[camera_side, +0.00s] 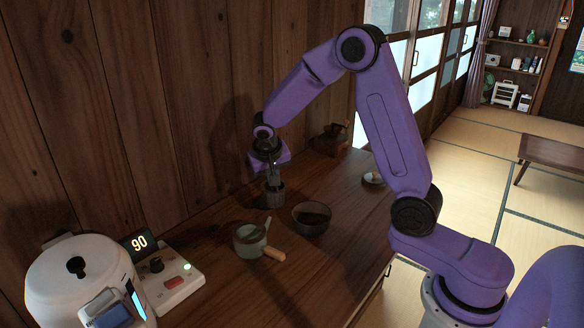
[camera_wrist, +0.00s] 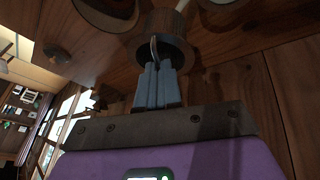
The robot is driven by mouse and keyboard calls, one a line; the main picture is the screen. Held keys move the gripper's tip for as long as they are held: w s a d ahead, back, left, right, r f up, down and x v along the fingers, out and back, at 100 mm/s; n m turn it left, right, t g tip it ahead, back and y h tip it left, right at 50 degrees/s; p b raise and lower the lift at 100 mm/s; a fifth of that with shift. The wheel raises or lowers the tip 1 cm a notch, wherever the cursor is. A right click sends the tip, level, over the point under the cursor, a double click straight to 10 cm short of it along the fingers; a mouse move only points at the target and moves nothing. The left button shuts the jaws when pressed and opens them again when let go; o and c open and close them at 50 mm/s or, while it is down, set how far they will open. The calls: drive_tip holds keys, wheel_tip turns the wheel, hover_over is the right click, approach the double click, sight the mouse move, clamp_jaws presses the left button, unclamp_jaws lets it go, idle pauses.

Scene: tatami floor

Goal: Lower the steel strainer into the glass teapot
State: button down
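My gripper (camera_side: 271,183) points down near the wooden wall, with its fingers close together on the thin wire handle of the steel strainer. The strainer (camera_side: 274,197) is a dark cup hanging upright below the fingers. In the wrist view the blue-grey fingers (camera_wrist: 157,86) close on its curved handle, and the strainer (camera_wrist: 164,50) shows beyond them. Whether the strainer clears the counter is hard to tell.
A dark bowl (camera_side: 311,219) stands right of the teapot. A white kettle (camera_side: 78,278) and a control box reading 90 (camera_side: 171,283) stand at the front left. A brown pot (camera_side: 330,140) and a small dish (camera_side: 372,179) are farther back. The wall (camera_side: 190,100) is close behind the gripper.

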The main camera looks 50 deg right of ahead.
drive_tip(key=w+a+f+n+t, duration=0.1)
drive_tip(key=w+a+f+n, duration=0.1)
drive_tip(key=a+f, duration=0.3)
drive_tip(key=shift+w+a+n+y, duration=0.15)
drive_tip(key=shift+a+n+y, duration=0.3)
drive_tip(key=shift+a, duration=1.2)
drive_tip(key=shift+f, duration=3.1)
idle(1.6)
drive_tip(key=c, duration=1.2)
unclamp_jaws()
drive_tip(key=shift+c, duration=0.2)
drive_tip(key=shift+r, duration=0.1)
